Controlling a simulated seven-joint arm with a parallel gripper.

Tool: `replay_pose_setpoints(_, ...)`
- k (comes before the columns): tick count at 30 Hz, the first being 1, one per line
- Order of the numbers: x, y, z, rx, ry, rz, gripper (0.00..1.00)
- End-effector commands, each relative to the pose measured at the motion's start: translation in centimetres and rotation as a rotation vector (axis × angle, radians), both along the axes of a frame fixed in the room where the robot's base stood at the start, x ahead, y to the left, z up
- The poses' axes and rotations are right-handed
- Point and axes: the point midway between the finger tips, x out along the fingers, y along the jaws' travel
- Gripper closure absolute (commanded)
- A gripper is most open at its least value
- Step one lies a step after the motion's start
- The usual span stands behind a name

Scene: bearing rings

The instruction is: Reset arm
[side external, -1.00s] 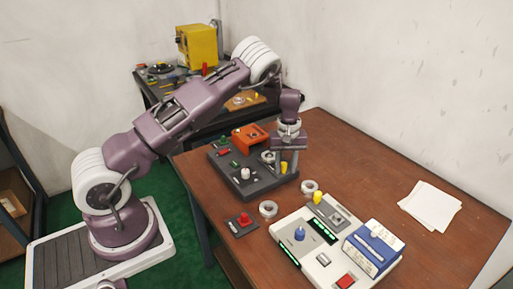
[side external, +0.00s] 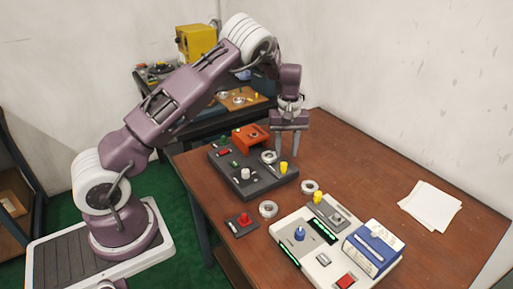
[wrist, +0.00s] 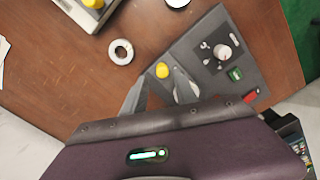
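My gripper (side external: 289,152) is raised above the back right of the dark panel (side external: 255,185), with its two fingers apart and nothing between them. It points down. In the wrist view the fingers (wrist: 160,92) show spread at the bottom of the panel. One bearing ring (side external: 268,157) sits on the panel near a yellow knob (side external: 283,168); a finger partly hides this area in the wrist view. Two more rings lie on the brown table: one (side external: 268,209) near the red button box and one (side external: 310,187) near the white console. The wrist view also shows a table ring (wrist: 121,52).
A small box with a red button (side external: 243,220) and a white console (side external: 315,255) with a blue box (side external: 373,248) stand in front. Papers (side external: 430,205) lie at right. The table's back right is clear.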

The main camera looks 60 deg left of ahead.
Motion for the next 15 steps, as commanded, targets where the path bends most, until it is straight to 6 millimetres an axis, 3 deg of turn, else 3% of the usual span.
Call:
replay_pose_setpoints(2,0.0,0.0,0.1,-0.001,-0.001,0.000,0.65)
replay_pose_setpoints(4,-0.1,-0.4,1.4,-0.010,-0.016,-0.010,0.65)
replay_pose_setpoints(5,-0.4,-0.9,2.6,-0.019,-0.028,-0.021,0.65)
replay_pose_setpoints(8,-2.4,-3.6,9.2,-0.065,-0.098,-0.102,0.65)
replay_pose_setpoints(9,-3.9,-5.1,12.2,-0.083,-0.130,-0.156,0.65)
replay_pose_setpoints(12,-9.0,-8.8,18.7,-0.105,-0.211,-0.314,0.65)
replay_pose_setpoints(15,-15.3,-12.0,23.2,-0.082,-0.291,-0.497,0.65)
